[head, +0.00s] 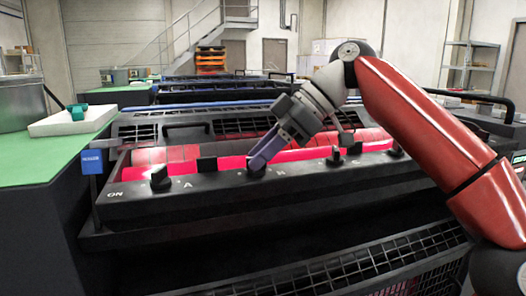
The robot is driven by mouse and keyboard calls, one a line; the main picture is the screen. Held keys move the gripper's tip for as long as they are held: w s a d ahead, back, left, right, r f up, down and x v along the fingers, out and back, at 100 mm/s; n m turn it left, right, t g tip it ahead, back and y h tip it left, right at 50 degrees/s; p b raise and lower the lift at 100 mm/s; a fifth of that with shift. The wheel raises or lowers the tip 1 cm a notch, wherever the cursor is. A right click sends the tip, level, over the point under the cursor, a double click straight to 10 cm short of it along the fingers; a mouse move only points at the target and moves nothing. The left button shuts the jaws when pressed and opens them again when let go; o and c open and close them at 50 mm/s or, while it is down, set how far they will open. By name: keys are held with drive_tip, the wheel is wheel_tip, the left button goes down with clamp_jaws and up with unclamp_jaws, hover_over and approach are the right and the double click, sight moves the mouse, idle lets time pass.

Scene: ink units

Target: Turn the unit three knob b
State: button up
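A black ink unit panel (220,197) runs across the middle of the head view, with a row of black knobs on it. The knob beside the letter B (257,172) is partly hidden by my gripper (254,161). My gripper comes down from the upper right, its purple fingers at this knob. The fingers overlap it in the picture; I cannot tell if they touch or grip it. The knob beside A (160,179) is to the left and the knob beside C (335,158) to the right, both clear of the fingers.
Bright pink-red rollers (180,154) lie behind the knobs. A blue sign (92,161) stands at the panel's left end. A white tray (55,127) sits on the green counter (30,155) at left. A black mesh guard (370,262) is below, and another unit stands behind.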

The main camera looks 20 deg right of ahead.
drive_tip(key=shift+c, duration=0.3)
clamp_jaws()
